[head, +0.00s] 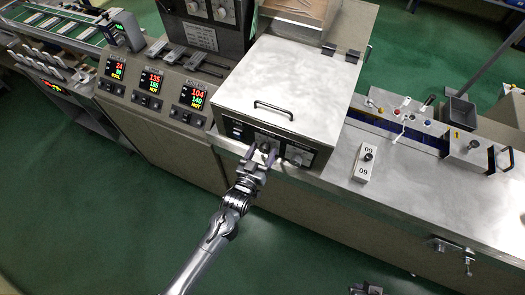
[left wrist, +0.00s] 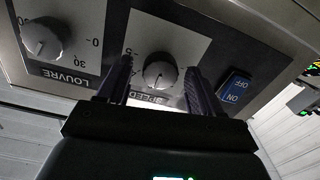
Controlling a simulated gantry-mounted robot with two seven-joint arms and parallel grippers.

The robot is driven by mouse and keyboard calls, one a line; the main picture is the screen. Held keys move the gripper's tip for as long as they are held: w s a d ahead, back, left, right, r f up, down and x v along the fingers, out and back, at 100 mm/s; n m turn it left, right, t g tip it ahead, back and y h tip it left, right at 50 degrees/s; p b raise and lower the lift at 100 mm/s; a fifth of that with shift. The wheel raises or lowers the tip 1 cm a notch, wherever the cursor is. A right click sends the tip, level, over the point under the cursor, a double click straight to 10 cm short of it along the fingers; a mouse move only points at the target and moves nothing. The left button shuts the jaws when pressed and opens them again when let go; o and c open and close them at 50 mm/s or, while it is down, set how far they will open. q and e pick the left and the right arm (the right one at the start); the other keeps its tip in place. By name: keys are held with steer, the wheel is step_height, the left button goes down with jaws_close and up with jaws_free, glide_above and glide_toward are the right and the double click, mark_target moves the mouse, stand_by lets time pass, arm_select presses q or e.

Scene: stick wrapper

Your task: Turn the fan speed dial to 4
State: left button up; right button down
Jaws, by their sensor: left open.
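The speed dial (left wrist: 160,74) is a round grey knob with a pale pointer line, on a white plate marked SPEED in the left wrist view. The plate appears upside down and its scale is partly hidden by the fingers, so I cannot read the setting. My left gripper (head: 262,154) is open at the front panel of the steel-lidded box (head: 290,85). In the left wrist view its two dark fingers (left wrist: 158,85) stand on either side of the dial, with gaps visible. A metal part at the bottom edge of the head view may be my right gripper (head: 366,288); its jaws are unclear.
A louvre dial (left wrist: 45,37) and a blue ON/OFF switch (left wrist: 235,92) flank the speed dial. The box lid has a black handle (head: 274,109). A white block marked 09 (head: 365,163) stands on the steel counter (head: 400,185) to the right.

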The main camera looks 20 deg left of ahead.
arm_select(q)
steer(key=shift+w, duration=0.15)
steer(key=c, duration=1.1)
steer(key=shift+o, duration=0.2)
steer(key=shift+m, duration=0.4)
steer(key=m+p, duration=0.1)
steer(key=m, duration=0.1)
steer(key=shift+d+r+m, duration=0.1)
steer(key=shift+m, duration=0.3)
steer(key=m+p, duration=0.1)
steer(key=m, duration=0.2)
steer(key=shift+m+p, duration=0.4)
steer(key=shift+m, duration=0.7)
